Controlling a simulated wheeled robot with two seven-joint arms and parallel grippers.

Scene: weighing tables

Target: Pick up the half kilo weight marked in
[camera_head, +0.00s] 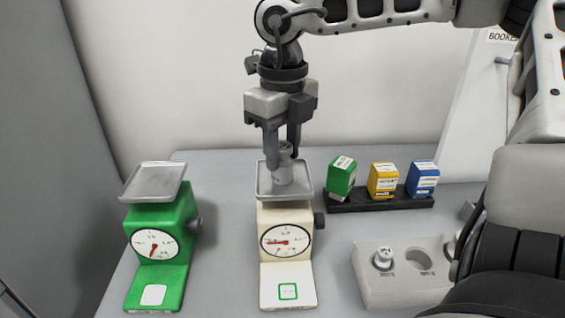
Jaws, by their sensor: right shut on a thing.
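A light grey cylindrical weight (282,172) with a narrower knob stands upright at the tray (304,192) of the cream scale (285,264). My right gripper (284,150) points straight down over it and is shut on its top. The marking on this weight cannot be read. I cannot tell whether its base presses on the tray. Another small weight (383,260) sits in the grey holder block (375,296) at the lower right, next to an empty round recess (419,260). My left gripper is not in view.
A green scale (158,244) with an empty tray (153,180) stands to the left. A black rack (386,203) holds a green box (341,177), a yellow box (383,180) and a blue box (422,179). Bare grey table (228,244) lies between the scales. My own arm blocks the right side.

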